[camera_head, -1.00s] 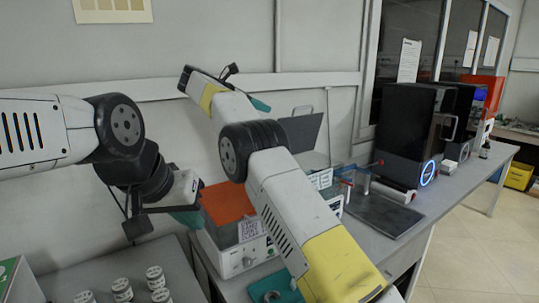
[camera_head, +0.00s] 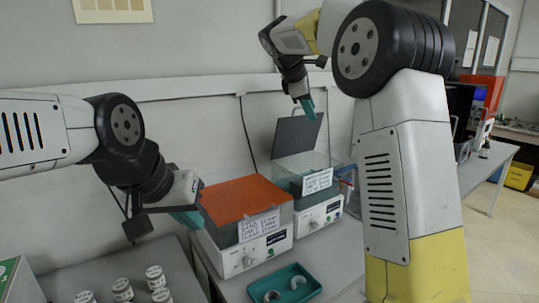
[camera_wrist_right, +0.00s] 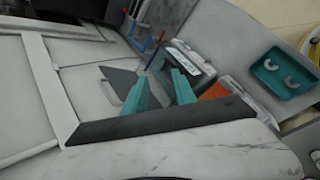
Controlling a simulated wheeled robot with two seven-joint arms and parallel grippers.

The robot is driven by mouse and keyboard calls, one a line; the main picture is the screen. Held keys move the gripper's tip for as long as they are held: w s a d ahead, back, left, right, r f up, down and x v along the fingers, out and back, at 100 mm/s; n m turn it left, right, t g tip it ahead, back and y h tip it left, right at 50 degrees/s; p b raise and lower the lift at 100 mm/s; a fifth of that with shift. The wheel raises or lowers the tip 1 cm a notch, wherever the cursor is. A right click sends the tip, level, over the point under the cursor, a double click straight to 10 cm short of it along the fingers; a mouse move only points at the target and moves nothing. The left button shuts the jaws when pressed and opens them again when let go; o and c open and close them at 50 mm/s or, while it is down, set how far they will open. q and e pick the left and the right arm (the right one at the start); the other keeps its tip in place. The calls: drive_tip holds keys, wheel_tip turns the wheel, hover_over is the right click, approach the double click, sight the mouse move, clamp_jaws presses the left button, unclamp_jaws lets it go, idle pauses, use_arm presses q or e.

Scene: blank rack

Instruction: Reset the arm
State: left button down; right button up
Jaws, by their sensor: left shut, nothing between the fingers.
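My left gripper (camera_head: 188,217) has teal fingertips and hangs at the left in the head view, beside the orange-lidded device. It is shut and empty. My right gripper (camera_head: 307,106) points down near the wall, above the device with the raised grey lid. In the right wrist view its two teal fingers (camera_wrist_right: 161,90) stand apart with nothing seen between them. My right arm is bent, its elbow high at the right in the head view, hiding part of the bench behind it.
The orange-lidded device (camera_head: 240,195) and the open-lidded device (camera_head: 318,218) stand on the bench. A teal tray (camera_head: 312,288) with two curved pale pieces lies in front; it also shows in the right wrist view (camera_wrist_right: 270,85). Several white jars (camera_head: 122,289) stand at lower left.

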drive_tip(key=s+d+f+m+y, duration=0.2)
drive_tip(key=s+m+y, duration=0.15)
drive_tip(key=s, duration=0.75)
drive_tip(key=s+d+f+m+y, duration=0.25)
drive_tip(key=s+m, duration=0.25)
drive_tip(key=s, duration=0.5)
drive_tip(key=s+a+f+m, duration=0.1)
drive_tip(key=s+f+m, duration=0.2)
drive_tip(key=s, duration=0.4)
drive_tip(key=s+a+f+m+y, duration=0.1)
drive_tip(key=s+f+m, duration=0.3)
drive_tip(key=s+f, duration=0.2)
drive_tip(key=shift+s+a+f, duration=0.2)
drive_tip(key=shift+s+f, duration=0.05)
drive_tip(key=shift+s, duration=0.95)
